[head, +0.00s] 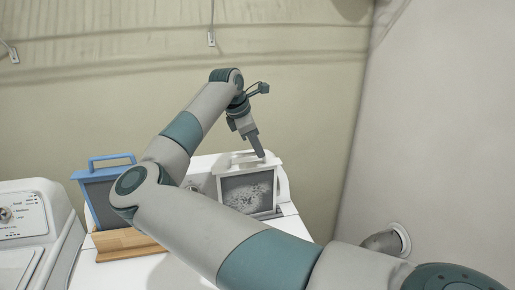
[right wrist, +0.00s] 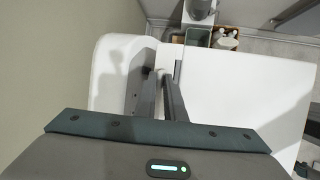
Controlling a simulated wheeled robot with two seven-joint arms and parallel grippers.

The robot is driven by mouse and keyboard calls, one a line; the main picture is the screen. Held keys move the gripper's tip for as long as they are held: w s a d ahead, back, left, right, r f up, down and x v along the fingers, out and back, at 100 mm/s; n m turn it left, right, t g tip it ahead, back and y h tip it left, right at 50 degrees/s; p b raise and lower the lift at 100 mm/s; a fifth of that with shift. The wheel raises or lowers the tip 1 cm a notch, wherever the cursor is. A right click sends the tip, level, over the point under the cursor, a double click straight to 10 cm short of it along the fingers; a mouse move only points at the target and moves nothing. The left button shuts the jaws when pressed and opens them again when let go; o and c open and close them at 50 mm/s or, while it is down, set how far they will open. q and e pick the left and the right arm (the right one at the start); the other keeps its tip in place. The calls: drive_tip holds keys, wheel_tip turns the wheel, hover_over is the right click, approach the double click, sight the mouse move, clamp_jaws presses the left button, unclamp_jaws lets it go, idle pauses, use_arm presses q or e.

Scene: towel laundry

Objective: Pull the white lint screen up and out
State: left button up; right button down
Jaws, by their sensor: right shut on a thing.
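The white lint screen (head: 222,192) stands upright over the white dryer top in the head view, with grey lint over its dark mesh. My right gripper (head: 259,154) comes down from above and is shut on the screen's top handle. The screen's lower edge is close to the dryer top, and I cannot tell whether it is still in a slot. In the right wrist view my right gripper's fingers (right wrist: 162,84) point down at the dryer top, and the screen is hard to make out. My left gripper is not in view.
A blue-framed screen (head: 108,159) with a blue handle stands by a wooden block (head: 122,244) left of the white one. A washer with a dial (head: 20,213) is at far left. Walls stand behind and right. The right wrist view shows containers (right wrist: 222,38) beyond the dryer.

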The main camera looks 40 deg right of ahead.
drive_tip(key=shift+r, duration=0.15)
drive_tip(key=shift+r+p, duration=0.6)
drive_tip(key=shift+r, duration=2.8)
drive_tip(key=shift+r, duration=0.1)
drive_tip(key=shift+r, duration=0.4)
drive_tip(key=shift+s, duration=0.1)
